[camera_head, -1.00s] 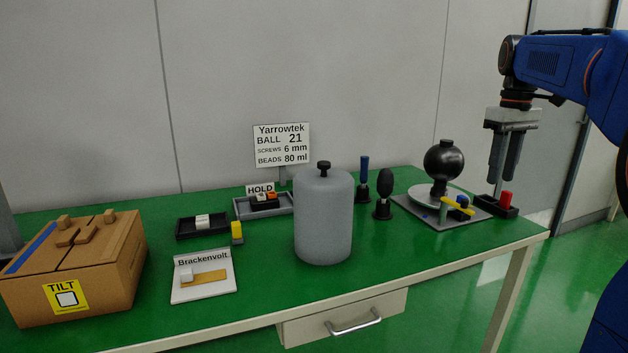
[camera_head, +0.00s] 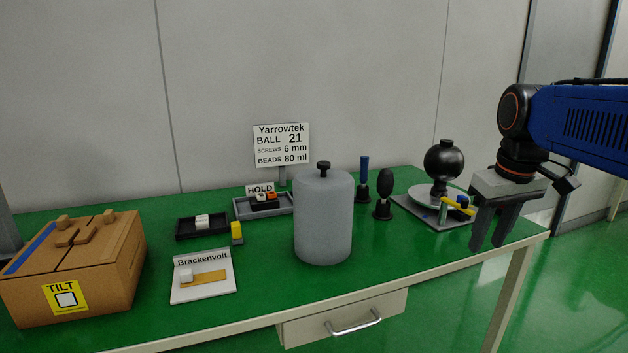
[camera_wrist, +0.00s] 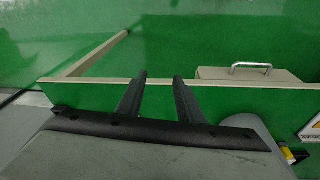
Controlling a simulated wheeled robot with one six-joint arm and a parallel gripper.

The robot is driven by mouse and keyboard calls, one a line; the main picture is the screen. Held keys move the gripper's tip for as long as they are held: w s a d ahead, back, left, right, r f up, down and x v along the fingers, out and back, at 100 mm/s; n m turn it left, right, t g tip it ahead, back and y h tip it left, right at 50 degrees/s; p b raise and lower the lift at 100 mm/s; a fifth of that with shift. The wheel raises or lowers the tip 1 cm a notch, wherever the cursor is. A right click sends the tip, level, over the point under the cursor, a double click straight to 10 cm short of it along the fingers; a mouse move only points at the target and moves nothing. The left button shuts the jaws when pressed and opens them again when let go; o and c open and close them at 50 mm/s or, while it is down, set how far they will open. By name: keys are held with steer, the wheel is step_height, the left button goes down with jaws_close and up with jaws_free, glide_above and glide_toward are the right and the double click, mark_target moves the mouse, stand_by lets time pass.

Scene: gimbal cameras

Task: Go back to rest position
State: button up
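My gripper (camera_head: 489,232) hangs at the right end of the green table (camera_head: 400,262), in front of the black ball device, with its fingers pointing down. The fingers are apart with nothing between them. In the wrist view my gripper (camera_wrist: 160,80) shows two dark fingers spread above the table's edge, with the green floor beyond. The gripper hides part of the table's right end in the head view.
A grey canister (camera_head: 323,225) with a black knob stands mid-table. The black ball (camera_head: 445,160) sits on its stand at right. A cardboard box (camera_head: 110,265), a Brackenvolt tray (camera_head: 203,287) and a drawer (camera_head: 343,315) are farther left.

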steer(key=s+a+f+m+t, duration=0.1)
steer(key=s+a+f, duration=0.1)
steer(key=s+f, duration=0.5)
steer(key=s+a+f+m+t, duration=0.1)
steer(key=s+a+f, duration=0.2)
steer(key=s+f, duration=0.5)
steer(key=shift+a+f, duration=0.2)
steer(key=shift+f, duration=0.65)
